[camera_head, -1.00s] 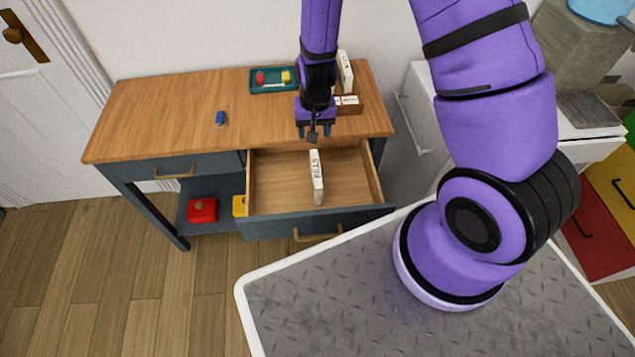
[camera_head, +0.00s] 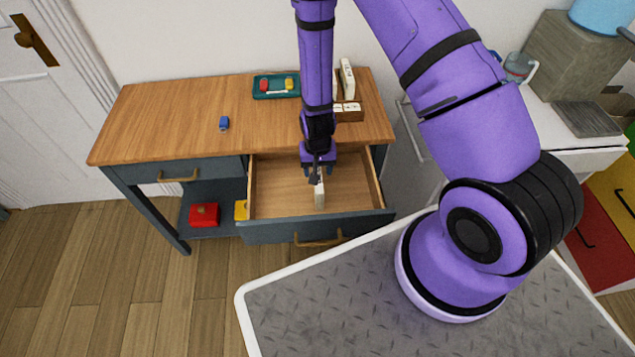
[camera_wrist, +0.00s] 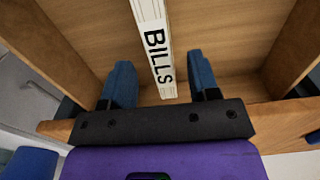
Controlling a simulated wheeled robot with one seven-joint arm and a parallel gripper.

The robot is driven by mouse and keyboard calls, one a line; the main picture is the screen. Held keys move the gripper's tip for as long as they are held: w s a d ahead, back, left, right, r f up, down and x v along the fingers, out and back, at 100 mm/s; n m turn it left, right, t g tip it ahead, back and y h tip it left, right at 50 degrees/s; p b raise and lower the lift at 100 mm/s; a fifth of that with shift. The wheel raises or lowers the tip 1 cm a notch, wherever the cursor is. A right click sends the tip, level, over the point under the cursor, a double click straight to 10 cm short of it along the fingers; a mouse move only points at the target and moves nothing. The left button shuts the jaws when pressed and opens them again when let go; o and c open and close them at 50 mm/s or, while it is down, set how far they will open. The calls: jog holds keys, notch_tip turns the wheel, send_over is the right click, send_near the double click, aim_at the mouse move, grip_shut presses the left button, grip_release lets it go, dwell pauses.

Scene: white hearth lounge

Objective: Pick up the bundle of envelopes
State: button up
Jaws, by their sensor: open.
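The bundle of envelopes (camera_head: 320,198) is a white upright block in the open drawer (camera_head: 276,190). In the wrist view the bundle (camera_wrist: 155,45) shows the word BILLS on its edge. My gripper (camera_head: 316,178) is over the drawer, at the bundle's upper part, and hides some of it in the head view. In the wrist view my gripper (camera_wrist: 162,85) is open, with one blue finger on each side of the bundle's near end. Gaps show between the fingers and the bundle. I cannot tell how far down the fingers reach.
The desk top (camera_head: 180,110) holds a teal tray (camera_head: 262,94), a small blue object (camera_head: 224,123) and a wooden holder (camera_head: 349,114) with white items at the back right. The drawer walls stand left and right of the gripper. A red box (camera_head: 204,215) sits on the shelf below.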

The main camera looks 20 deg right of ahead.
jog(key=shift+w+f, duration=0.15)
jog(key=shift+f, duration=2.3)
grip_shut()
jog(key=shift+r, duration=0.15)
